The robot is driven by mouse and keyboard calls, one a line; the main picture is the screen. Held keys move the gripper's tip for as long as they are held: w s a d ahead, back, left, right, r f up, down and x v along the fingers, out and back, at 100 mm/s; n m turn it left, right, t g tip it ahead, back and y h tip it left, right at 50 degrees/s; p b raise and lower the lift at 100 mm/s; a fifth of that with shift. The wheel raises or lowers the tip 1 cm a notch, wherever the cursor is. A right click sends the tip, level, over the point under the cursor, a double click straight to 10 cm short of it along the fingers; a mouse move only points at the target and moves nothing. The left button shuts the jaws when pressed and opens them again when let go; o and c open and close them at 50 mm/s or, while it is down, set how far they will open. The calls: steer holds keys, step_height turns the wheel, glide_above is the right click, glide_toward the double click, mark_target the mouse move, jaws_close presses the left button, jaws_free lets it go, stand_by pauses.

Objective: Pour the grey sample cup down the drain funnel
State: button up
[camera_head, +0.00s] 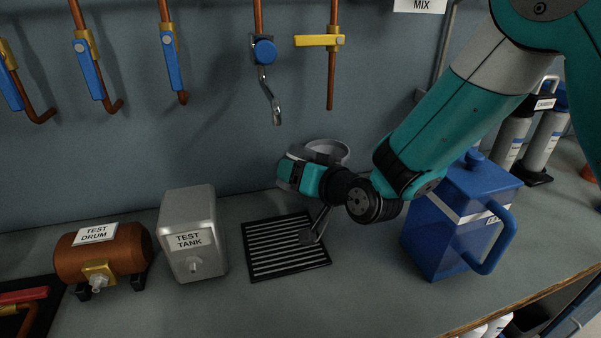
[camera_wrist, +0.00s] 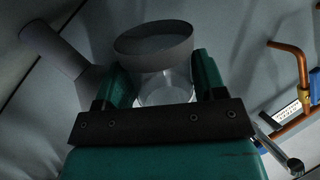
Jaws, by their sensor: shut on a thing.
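My gripper (camera_head: 300,174) is shut on the grey sample cup. In the wrist view, the grey cup (camera_wrist: 153,56) sits between the teal fingers of my gripper (camera_wrist: 164,82), its round dark mouth visible. In the head view, the cup is mostly hidden by my gripper. A grey round rim (camera_head: 330,149), which looks like the drain funnel, shows just behind my gripper near the wall. The gap between cup and rim cannot be judged, nor can any liquid be seen.
A black slatted drip grate (camera_head: 290,262) lies below my gripper. The test tank (camera_head: 190,220) and test drum (camera_head: 100,254) stand left; a blue jug (camera_head: 450,225) stands right. Pipes with a blue valve (camera_head: 264,52) and a yellow-handled valve (camera_head: 320,41) hang on the wall above.

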steer(key=shift+w+d+f+n+t+h+b, duration=0.15)
steer(key=shift+d+f+n+t+b, duration=0.1)
steer(key=shift+f+n+b, duration=0.25)
steer(key=shift+w+d+f+n+t+h+b, duration=0.2)
steer(key=shift+f+n+t+b, duration=0.1)
steer(key=shift+b, duration=0.3)
steer(key=shift+s+a+r+n+p, duration=0.3)
steer(key=shift+r+n+p, duration=0.1)
steer(key=shift+n+p, duration=0.15)
steer(key=shift+s+a+r+n+t, duration=0.25)
steer(key=shift+s+a+n+t, duration=0.1)
steer(key=shift+s, duration=0.05)
steer(key=shift+s+a+n+b, duration=0.35)
steer(key=shift+a+n+b, duration=0.1)
steer(key=shift+b, duration=0.3)
steer(key=shift+s+a+r+b, duration=0.2)
steer(key=shift+r+b, duration=0.05)
steer(key=shift+b, duration=0.05)
steer(key=shift+r, duration=0.1)
